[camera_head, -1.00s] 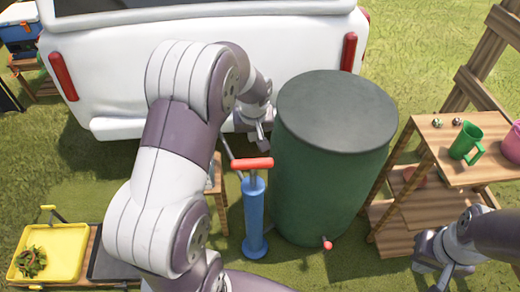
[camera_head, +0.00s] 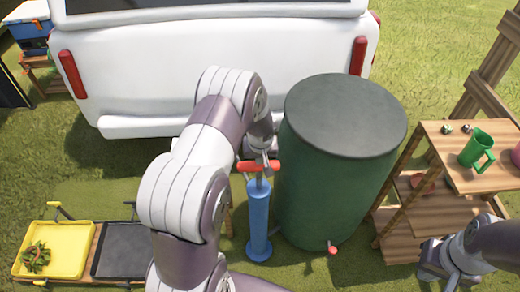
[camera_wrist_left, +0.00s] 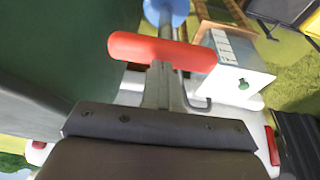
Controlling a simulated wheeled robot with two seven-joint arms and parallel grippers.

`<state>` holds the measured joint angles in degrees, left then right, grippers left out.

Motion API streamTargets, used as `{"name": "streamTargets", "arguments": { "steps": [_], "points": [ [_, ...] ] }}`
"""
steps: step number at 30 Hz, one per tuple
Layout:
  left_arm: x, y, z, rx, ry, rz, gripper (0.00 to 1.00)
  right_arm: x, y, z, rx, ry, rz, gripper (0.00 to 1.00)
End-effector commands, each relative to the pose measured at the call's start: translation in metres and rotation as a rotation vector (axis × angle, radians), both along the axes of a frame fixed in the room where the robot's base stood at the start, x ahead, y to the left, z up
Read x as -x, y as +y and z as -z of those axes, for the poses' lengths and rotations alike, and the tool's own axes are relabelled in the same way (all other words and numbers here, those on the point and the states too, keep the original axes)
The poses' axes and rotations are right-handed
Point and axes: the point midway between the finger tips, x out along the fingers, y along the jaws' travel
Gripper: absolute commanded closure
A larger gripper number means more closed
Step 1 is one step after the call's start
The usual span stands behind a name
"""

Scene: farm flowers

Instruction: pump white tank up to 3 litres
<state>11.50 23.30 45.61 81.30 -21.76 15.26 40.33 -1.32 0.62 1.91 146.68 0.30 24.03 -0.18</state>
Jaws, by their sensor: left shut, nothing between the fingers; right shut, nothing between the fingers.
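The blue pump (camera_head: 258,215) stands upright on the grass, its red T-handle (camera_head: 250,166) on top. In the left wrist view the red handle (camera_wrist_left: 128,46) lies across, just beyond my fingertips. My left gripper (camera_head: 265,160) is shut and empty at the handle; I cannot tell whether it touches. Its fingers (camera_wrist_left: 160,72) also show in the wrist view. The white tank (camera_wrist_left: 240,60), with scale marks and a small green knob, shows beside the handle there; its level is unreadable. My arm hides it in the head view. My right gripper (camera_head: 452,282) is shut and empty at lower right.
A large green barrel (camera_head: 330,190) with a dark lid and red tap stands close right of the pump. A white vehicle (camera_head: 210,65) is behind. A wooden shelf (camera_head: 425,150) with a green mug (camera_head: 477,150) is at right; a yellow tray (camera_head: 70,240) is at left.

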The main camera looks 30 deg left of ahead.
Motion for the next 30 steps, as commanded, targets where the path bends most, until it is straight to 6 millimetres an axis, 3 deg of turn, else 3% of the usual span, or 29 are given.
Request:
{"name": "streamTargets", "arguments": {
  "steps": [15, 20, 27, 30],
  "points": [
    [0.0, 0.0, 0.012, 0.0, 0.001, 0.001, 1.0, 0.0, 0.0, 0.005, 0.0, 0.0, 0.0, 1.0],
    [0.001, 0.0, 0.041, 0.001, 0.002, 0.001, 1.0, 0.0, 0.0, 0.033, 0.0, 0.0, 0.0, 1.0],
    [0.001, 0.0, 0.1, 0.0, 0.001, 0.001, 1.0, 0.0, 0.0, 0.09, 0.0, 0.0, 0.0, 1.0],
    [0.001, 0.0, 0.107, 0.001, 0.002, 0.001, 1.0, 0.0, 0.0, 0.096, 0.0, 0.001, 0.0, 1.0]
  ]
}}
